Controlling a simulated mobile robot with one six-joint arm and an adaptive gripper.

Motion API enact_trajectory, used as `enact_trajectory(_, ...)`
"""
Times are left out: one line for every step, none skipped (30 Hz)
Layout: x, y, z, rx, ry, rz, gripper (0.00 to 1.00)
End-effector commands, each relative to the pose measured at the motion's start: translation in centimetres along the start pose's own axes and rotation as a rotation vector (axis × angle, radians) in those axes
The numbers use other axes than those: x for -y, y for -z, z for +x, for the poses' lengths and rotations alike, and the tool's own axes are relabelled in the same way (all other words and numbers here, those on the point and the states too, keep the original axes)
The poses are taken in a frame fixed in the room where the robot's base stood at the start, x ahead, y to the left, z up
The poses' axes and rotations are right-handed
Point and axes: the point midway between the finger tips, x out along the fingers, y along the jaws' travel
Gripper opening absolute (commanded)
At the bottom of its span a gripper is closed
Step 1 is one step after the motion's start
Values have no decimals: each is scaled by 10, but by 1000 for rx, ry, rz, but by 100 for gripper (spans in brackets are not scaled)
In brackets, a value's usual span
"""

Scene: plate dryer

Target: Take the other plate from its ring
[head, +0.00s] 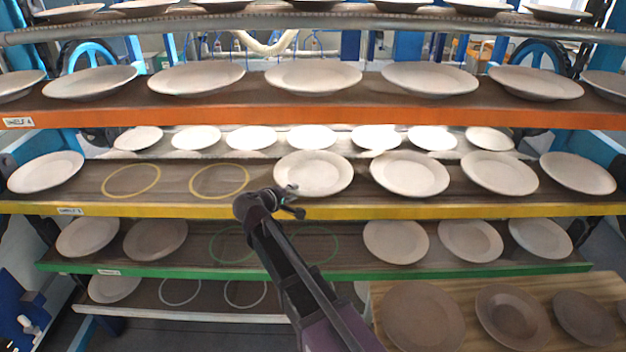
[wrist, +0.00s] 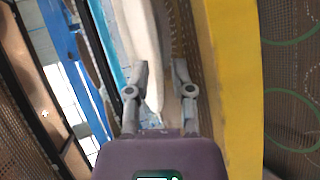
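A pale plate (head: 314,173) lies on the yellow-edged shelf (head: 400,212), right of two empty yellow rings (head: 132,181) (head: 219,181); any ring under it is hidden. My gripper (head: 294,200) is at this plate's front left rim. In the wrist view the plate (wrist: 147,50) shows edge-on, its rim between the two fingers of my gripper (wrist: 159,80). The fingers stand apart, with a visible gap between the rim and the right finger. Contact at the left finger is unclear.
Several plates stand further right on this shelf. The orange-edged shelf (head: 330,112) is above; the green-edged shelf (head: 470,270) below has two empty green rings (head: 235,245). A wooden surface (head: 462,292) at lower right holds several brown plates (head: 422,318).

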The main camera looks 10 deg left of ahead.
Motion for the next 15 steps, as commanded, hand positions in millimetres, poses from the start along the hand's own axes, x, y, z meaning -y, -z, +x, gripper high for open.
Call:
enact_trajectory(1, 0, 5, 0, 0, 0, 30)
enact_trajectory(1, 0, 6, 0, 0, 0, 30)
enact_trajectory(1, 0, 7, 0, 0, -1, 30)
enact_trajectory(0, 0, 8, 0, 0, -1, 30)
enact_trajectory(0, 0, 8, 0, 0, -1, 30)
enact_trajectory(0, 0, 8, 0, 1, -1, 30)
enact_trajectory(0, 0, 8, 0, 1, -1, 30)
enact_trajectory(0, 0, 7, 0, 1, -1, 30)
enact_trajectory(0, 0, 7, 0, 1, -1, 30)
enact_trajectory(0, 0, 8, 0, 1, 0, 30)
enact_trajectory(0, 0, 8, 1, 1, 0, 30)
enact_trajectory(0, 0, 8, 1, 1, 0, 30)
enact_trajectory(0, 0, 8, 1, 1, 0, 30)
enact_trajectory(0, 0, 8, 1, 1, 0, 30)
enact_trajectory(0, 0, 8, 1, 1, 0, 30)
